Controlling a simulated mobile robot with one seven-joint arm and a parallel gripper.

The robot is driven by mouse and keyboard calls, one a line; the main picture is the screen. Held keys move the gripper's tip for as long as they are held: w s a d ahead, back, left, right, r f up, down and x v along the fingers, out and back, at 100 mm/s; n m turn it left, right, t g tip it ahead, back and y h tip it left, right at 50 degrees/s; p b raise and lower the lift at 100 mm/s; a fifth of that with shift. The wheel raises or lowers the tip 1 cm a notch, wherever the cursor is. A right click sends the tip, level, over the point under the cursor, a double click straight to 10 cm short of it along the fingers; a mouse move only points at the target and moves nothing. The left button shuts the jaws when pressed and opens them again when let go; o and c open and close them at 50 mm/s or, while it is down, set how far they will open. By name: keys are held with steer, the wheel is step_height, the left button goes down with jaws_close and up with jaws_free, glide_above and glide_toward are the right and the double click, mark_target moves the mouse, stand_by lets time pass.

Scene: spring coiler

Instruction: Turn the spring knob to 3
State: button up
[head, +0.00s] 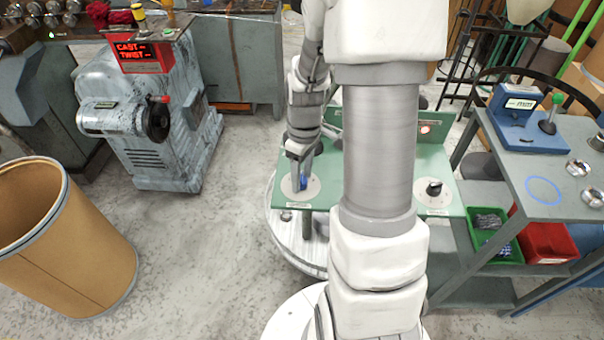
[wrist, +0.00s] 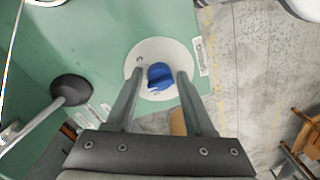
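The blue spring knob (wrist: 160,76) sits on a round pale dial plate on the green panel in the wrist view. In the head view the knob (head: 304,183) shows small at the panel's left end, partly behind my gripper (head: 300,165). In the wrist view my gripper (wrist: 156,75) is open, with one finger on each side of the knob. A gap shows between each finger and the knob. The dial marks are too small to read, so I cannot tell the setting.
A black knob (head: 434,188) on another pale dial is at the panel's right end. A black ball-ended lever (wrist: 70,90) stands left of my fingers. A brown drum (head: 60,240) stands at the left. A grey cart (head: 560,190) with bins stands at the right.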

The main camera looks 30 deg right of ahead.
jaws_close()
steer(key=shift+m, duration=0.3)
steer(key=m, duration=0.5)
steer(key=shift+r, duration=0.1)
steer(key=m, duration=0.6)
steer(key=shift+t+p, duration=0.3)
steer(key=shift+p, duration=0.05)
steer(key=shift+m, duration=0.3)
steer(key=shift+o, duration=1.9)
jaws_free()
steer(key=shift+a, duration=0.1)
